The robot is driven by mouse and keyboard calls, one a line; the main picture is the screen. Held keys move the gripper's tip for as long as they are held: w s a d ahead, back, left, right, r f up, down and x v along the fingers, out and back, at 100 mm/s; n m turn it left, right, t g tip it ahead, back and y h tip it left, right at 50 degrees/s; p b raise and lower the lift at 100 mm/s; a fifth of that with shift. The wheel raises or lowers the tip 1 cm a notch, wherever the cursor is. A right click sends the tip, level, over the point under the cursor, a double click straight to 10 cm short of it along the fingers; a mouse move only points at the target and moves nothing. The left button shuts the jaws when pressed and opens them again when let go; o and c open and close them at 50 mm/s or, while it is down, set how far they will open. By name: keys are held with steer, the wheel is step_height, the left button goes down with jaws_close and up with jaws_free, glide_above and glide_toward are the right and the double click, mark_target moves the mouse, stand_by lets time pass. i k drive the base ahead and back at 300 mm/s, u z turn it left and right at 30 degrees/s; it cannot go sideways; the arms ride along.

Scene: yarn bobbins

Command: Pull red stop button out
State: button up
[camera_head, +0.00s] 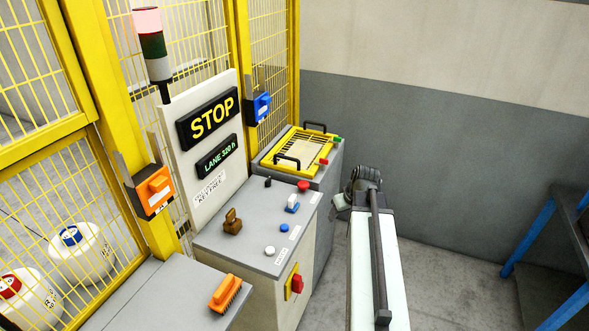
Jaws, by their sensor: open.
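A red stop button (303,185) stands on the far right corner of the grey console top (240,238). My arm reaches in from the lower right, and my gripper (341,203) is at its far end, to the right of the red button and apart from it. The gripper is open and seems empty. My own arm hides part of the gripper, so its fingers show only in part.
The console also bears a blue button (284,228), a white button (269,251), a blue-and-white switch (292,204) and a brown knob (232,222). A red rotary switch (296,284) sits on its side. A yellow-framed box (297,150) stands behind.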

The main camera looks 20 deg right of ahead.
mark_target(303, 185)
steer(key=i, duration=0.9)
